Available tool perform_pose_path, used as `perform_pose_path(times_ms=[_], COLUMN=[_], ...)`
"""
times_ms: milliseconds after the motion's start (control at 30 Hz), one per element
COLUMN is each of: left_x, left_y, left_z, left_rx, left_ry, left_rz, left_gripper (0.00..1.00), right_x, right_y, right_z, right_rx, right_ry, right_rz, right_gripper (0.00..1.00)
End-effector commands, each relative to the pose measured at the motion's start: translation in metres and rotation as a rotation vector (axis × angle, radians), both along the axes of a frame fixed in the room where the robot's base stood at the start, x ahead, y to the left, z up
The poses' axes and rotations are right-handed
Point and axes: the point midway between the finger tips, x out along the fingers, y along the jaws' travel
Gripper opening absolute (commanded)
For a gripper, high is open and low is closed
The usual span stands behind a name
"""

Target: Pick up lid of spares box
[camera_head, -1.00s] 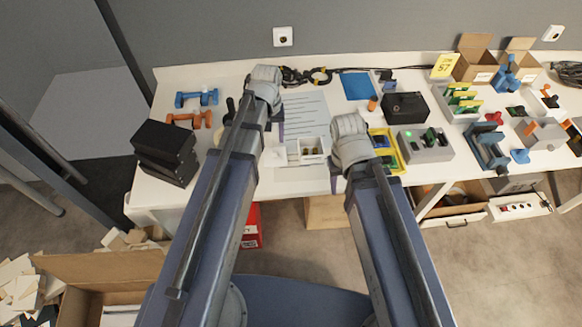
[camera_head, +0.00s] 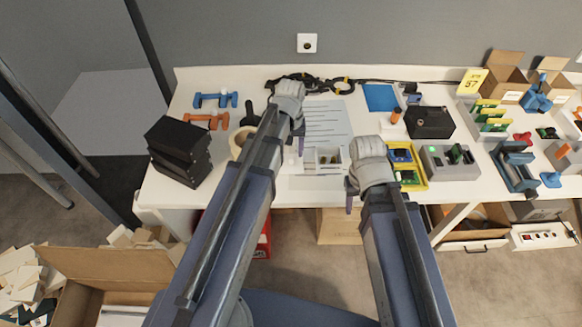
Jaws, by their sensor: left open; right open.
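The spares box appears to be the small white compartment box (camera_head: 329,159) on the table between my two arms, with small parts inside. A faint pale flat piece (camera_head: 312,183) lies at the table's front edge; I cannot tell whether it is the lid. My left gripper (camera_head: 299,146) is open, pointing down just left of and behind the box, over a printed sheet (camera_head: 326,118). My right gripper (camera_head: 349,196) is open, to the right and in front of the box, near the table's front edge. Both grippers look empty; their fingertips are partly hidden by my wrists.
A yellow tray (camera_head: 421,155) and a grey fixture (camera_head: 450,173) stand right of my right wrist. Black boxes (camera_head: 181,160) are stacked at the left, near a roll of tape (camera_head: 238,143). A black case (camera_head: 430,122) and blue mat (camera_head: 380,97) lie behind.

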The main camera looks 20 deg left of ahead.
Motion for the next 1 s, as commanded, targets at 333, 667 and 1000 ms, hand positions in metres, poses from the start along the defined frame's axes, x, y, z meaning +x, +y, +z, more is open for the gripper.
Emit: perform_pose_path(times_ms=[333, 667, 1000], left_x=[0.002, 0.002, 0.002], left_y=[-0.001, -0.001, -0.001], left_z=[-0.032, -0.03, -0.03], left_rx=[0.0, 0.0, 0.0], left_ry=[0.0, 0.0, 0.0], left_rz=[0.0, 0.0, 0.0], left_gripper=[0.6, 0.42, 0.04], right_x=[0.0, 0.0, 0.0], right_y=[0.0, 0.0, 0.0], right_z=[-0.032, -0.03, -0.03], right_rx=[0.0, 0.0, 0.0], right_ry=[0.0, 0.0, 0.0], right_rz=[0.0, 0.0, 0.0], right_gripper=[0.5, 0.5, 0.5])
